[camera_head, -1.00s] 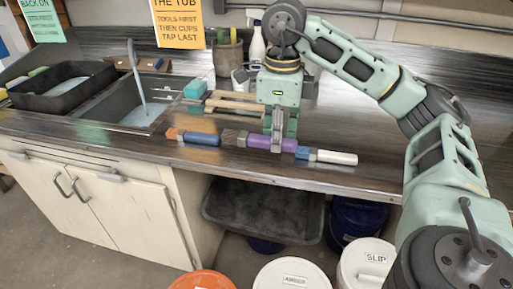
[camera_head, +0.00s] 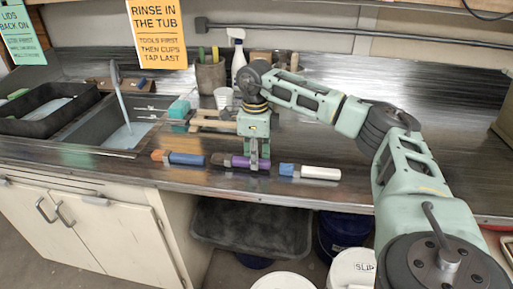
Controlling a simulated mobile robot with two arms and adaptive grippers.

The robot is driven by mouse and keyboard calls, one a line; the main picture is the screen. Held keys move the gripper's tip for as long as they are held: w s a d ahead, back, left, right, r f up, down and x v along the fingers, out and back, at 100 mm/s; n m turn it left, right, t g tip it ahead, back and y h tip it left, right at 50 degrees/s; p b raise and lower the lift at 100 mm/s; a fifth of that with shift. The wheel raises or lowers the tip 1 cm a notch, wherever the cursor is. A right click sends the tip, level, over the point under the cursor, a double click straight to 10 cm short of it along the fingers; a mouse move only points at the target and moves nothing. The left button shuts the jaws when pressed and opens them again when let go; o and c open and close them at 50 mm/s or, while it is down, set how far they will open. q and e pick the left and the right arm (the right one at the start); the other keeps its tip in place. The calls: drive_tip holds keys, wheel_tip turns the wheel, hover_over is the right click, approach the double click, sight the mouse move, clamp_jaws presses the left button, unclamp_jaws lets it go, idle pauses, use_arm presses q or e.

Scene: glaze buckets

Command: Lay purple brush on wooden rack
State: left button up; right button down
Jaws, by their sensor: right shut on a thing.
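The purple brush (camera_head: 240,161) has a dark head on its left and a purple handle on its right. It is near the counter's front edge, between a blue-handled brush and a white-handled brush. My right gripper (camera_head: 256,163) comes down from above and is shut on the purple handle, hiding part of it. Whether the brush still touches the counter is hard to tell. The wooden rack (camera_head: 207,122) lies behind and left of the gripper, partly hidden by it. My left gripper is not in view.
The blue-handled brush (camera_head: 186,159) lies left and the white-handled brush (camera_head: 319,173) right. A teal block (camera_head: 178,109) is by the rack's left end. The sink (camera_head: 110,135) is farther left. Cups and a spray bottle (camera_head: 238,58) stand behind.

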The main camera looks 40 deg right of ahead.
drive_tip(key=shift+f, duration=0.5)
drive_tip(key=shift+f, duration=0.1)
drive_tip(key=c, duration=1.5)
unclamp_jaws()
drive_tip(key=shift+s, duration=0.1)
